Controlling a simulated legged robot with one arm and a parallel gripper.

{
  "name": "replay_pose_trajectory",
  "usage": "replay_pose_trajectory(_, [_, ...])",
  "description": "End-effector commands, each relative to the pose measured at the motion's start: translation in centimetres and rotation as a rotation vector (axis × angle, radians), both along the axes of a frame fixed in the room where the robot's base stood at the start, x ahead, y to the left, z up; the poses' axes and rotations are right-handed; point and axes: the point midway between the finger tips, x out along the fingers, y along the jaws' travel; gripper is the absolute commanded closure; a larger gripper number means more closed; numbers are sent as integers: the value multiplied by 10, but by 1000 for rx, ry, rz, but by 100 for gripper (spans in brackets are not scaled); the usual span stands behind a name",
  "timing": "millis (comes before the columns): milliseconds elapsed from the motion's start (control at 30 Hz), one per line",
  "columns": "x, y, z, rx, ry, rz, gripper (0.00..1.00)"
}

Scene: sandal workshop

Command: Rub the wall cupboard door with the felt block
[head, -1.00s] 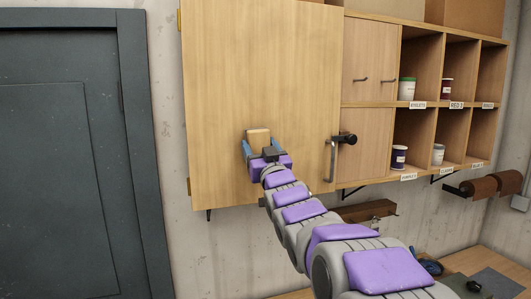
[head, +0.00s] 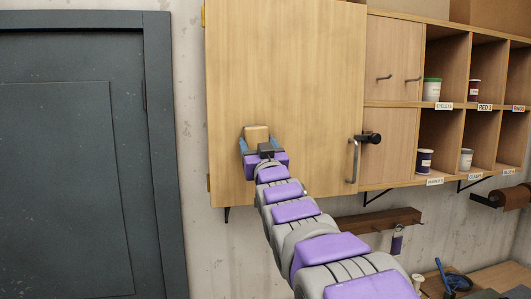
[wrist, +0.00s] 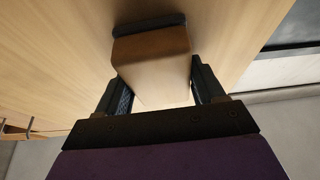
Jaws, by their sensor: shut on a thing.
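The wall cupboard door (head: 285,75) is a large pale wooden panel, shut or nearly so, with a metal handle (head: 353,160) at its lower right. The felt block (head: 257,134) is a tan block held at the door's lower left part. In the wrist view the block (wrist: 152,65) shows a dark layer (wrist: 149,24) on its far end, against or very close to the door surface; I cannot tell if it touches. My gripper (head: 261,146) is shut on the block, with one finger on each side.
Open cubbies (head: 440,140) with labelled jars stand right of the door. A dark grey door (head: 70,150) is at the left. The door's upper area is clear.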

Motion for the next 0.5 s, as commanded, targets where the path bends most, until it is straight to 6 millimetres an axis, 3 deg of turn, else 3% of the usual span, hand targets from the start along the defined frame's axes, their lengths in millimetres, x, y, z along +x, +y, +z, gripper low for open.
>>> replay_pose_trajectory(167, [-4, 9, 0, 0, -3, 1, 56])
replay_pose_trajectory(500, [-5, 8, 1, 2, -3, 1, 56])
